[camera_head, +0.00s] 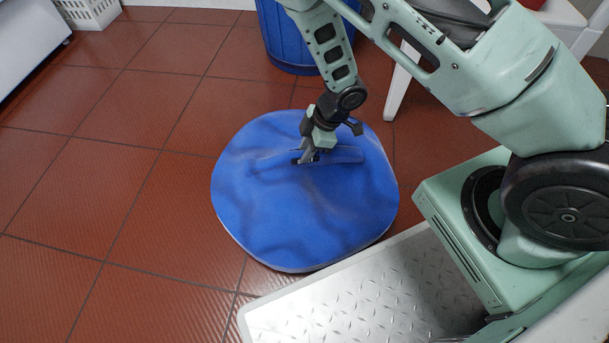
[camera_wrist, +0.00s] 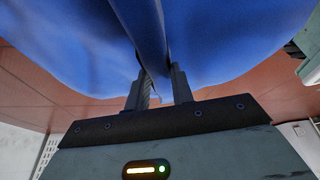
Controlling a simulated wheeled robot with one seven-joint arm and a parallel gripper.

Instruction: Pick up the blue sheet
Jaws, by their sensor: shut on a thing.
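The blue sheet (camera_head: 300,215) is a large, roundish, wavy piece spread low over the red tiled floor in the head view. My gripper (camera_head: 308,156) reaches down to its upper middle part and is shut on a raised fold of it. In the wrist view the blue sheet (camera_wrist: 80,45) fills the upper part of the picture, and a fold of it runs down between the two fingers of my gripper (camera_wrist: 158,85). I cannot tell whether any of the sheet's underside is off the floor.
A blue bin (camera_head: 285,40) stands at the back. A white stool or table leg (camera_head: 402,85) is right of it. A white basket (camera_head: 90,10) sits at the upper left. The red tiled floor (camera_head: 110,190) on the left is clear.

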